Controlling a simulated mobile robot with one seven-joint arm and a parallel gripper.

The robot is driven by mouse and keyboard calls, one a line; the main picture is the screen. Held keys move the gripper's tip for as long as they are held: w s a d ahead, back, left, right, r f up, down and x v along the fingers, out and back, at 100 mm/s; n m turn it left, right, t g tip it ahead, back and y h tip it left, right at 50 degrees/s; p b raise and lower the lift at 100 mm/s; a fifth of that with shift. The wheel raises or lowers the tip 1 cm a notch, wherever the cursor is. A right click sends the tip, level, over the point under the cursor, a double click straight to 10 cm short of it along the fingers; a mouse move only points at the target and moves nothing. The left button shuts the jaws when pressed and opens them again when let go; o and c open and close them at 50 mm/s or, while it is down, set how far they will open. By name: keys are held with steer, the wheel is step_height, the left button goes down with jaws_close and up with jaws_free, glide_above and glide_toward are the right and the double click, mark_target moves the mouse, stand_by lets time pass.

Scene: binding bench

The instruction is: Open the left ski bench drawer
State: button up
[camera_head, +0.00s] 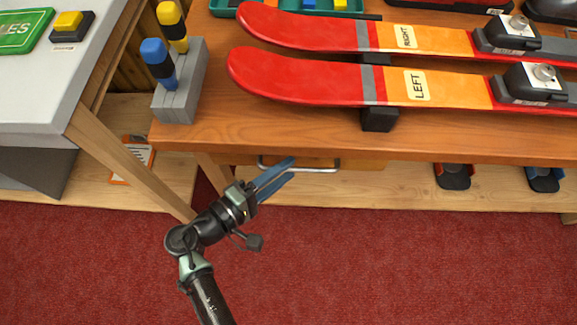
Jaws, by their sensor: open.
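The ski bench (300,131) has a wooden top that spans the upper right. Under its front edge shows a narrow strip of a drawer front (363,164), with a silver bar handle (322,170). The bench top hides most of the drawer, which looks shut. My gripper (291,169) has two blue fingers spread apart, pointing up and right at the left part of the handle. The fingers overlap the handle in the picture. I cannot tell whether they touch it or have the bar between them.
Two red and orange skis marked RIGHT (404,37) and LEFT (417,86) lie on the bench. A grey block (181,88) with blue and yellow handled tools stands at its left end. Red carpet (400,260) in front is clear.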

steer(key=shift+x, duration=0.85)
jaws_close()
stand_by(0.8)
